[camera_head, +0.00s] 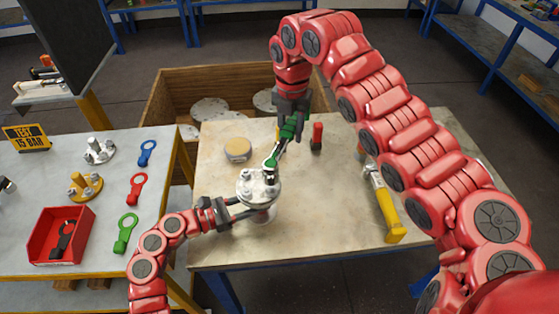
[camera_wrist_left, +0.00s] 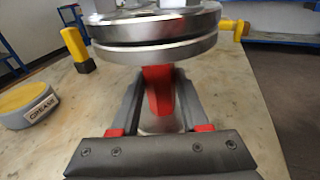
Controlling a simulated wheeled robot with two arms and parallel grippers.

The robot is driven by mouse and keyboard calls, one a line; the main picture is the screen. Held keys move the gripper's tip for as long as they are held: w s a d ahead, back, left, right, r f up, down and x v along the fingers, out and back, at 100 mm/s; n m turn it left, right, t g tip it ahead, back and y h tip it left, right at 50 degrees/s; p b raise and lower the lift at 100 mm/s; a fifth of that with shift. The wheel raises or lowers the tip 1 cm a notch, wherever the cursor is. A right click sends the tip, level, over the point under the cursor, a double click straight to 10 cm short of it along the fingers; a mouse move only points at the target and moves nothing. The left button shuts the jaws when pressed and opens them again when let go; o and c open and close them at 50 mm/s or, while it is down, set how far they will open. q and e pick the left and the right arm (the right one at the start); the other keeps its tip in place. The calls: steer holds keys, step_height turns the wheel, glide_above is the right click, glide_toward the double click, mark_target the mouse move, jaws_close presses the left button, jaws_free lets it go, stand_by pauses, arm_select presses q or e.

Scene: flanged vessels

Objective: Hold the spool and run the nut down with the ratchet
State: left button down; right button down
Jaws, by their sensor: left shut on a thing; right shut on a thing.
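The spool (camera_head: 258,186) is a silver flanged vessel standing on the worktable, with bolts on its round top flange. Its stacked flanges (camera_wrist_left: 155,35) fill the top of the left wrist view. My left gripper (camera_head: 226,208) comes in from the left and is shut on the spool below the flanges. In the left wrist view its fingers (camera_wrist_left: 160,110) sit on either side of the neck. My right gripper (camera_head: 290,112) is shut on the green-handled ratchet (camera_head: 286,132). The ratchet slopes down to the flange top, its head at a bolt there. The nut under the head is hidden.
A grease tin (camera_head: 238,150) and an upright red-handled item (camera_head: 317,137) stand behind the spool. A yellow-handled tool (camera_head: 386,205) lies to the right. A wooden crate (camera_head: 165,105) stands behind. The left table (camera_head: 105,190) holds wrenches, flanges and a red bin (camera_head: 62,236).

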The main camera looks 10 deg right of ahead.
steer(key=w+a+f+n, duration=0.1)
steer(key=a+f+n, duration=0.1)
steer(key=a+n, duration=0.3)
steer(key=shift+w+a+f, duration=0.2)
steer(key=shift+w+a, duration=0.05)
steer(key=shift+a, duration=0.2)
stand_by(0.6)
steer(key=shift+f, duration=0.15)
steer(key=shift+f, duration=1.1)
